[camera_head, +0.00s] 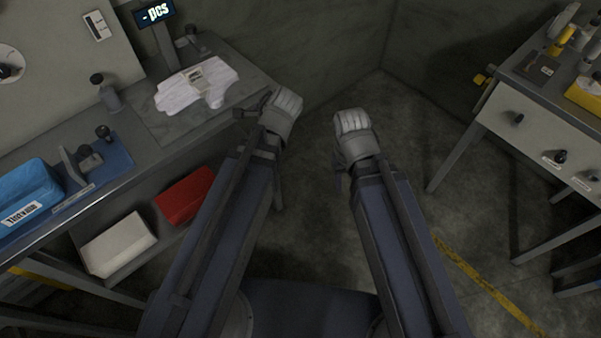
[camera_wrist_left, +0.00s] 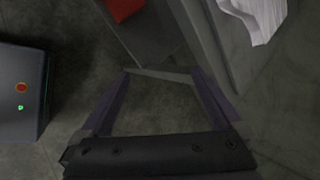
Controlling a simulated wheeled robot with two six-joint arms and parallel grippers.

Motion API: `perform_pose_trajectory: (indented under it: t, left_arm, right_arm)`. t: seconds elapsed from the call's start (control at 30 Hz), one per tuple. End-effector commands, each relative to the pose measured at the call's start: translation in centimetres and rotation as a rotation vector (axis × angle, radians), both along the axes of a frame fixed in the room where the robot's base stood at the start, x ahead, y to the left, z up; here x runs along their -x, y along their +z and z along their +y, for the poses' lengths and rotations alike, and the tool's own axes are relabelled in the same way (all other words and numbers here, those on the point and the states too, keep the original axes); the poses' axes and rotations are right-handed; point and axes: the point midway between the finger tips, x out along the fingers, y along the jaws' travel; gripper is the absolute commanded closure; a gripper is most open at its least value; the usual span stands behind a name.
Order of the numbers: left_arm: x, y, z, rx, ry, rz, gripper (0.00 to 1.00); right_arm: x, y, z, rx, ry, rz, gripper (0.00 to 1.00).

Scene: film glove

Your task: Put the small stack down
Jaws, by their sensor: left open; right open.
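A white stack (camera_head: 190,90) of flat, glove-like pieces with a small label on top lies on the bench at the left, below the display. A white edge of it (camera_wrist_left: 262,15) shows at the top right of the left wrist view. My left gripper (camera_head: 268,108) is right of the stack, off the bench's edge. In the left wrist view my left gripper (camera_wrist_left: 162,78) has its fingers wide apart with only floor and a bench leg between them. My right gripper (camera_head: 352,125) is over open floor, open; nothing shows in it.
The bench (camera_head: 165,150) also carries bottles, a blue box (camera_head: 24,192) and a display (camera_head: 155,14). A red bin (camera_head: 186,195) and a white bin (camera_head: 118,245) sit below. A second table (camera_head: 530,118) stands at the right. Floor between is clear.

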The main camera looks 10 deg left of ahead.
Motion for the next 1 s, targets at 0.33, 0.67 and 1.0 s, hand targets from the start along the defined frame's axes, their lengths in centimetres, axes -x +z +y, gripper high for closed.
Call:
perform_pose_trajectory:
  t: [0.33,0.67,1.0]
  left_arm:
    - [10.2,-3.8,-12.3,0.458,0.667,0.104,0.01]
    - [12.4,-3.9,-14.5,0.502,0.816,0.147,0.01]
    - [12.3,-3.9,-14.4,0.502,0.814,0.145,0.01]
  right_arm:
    - [0.0,0.0,0.0,0.000,0.000,0.000,0.50]
    - [0.0,0.0,0.0,0.000,0.000,0.000,0.50]
    - [0.0,0.0,0.0,0.000,0.000,0.000,0.50]
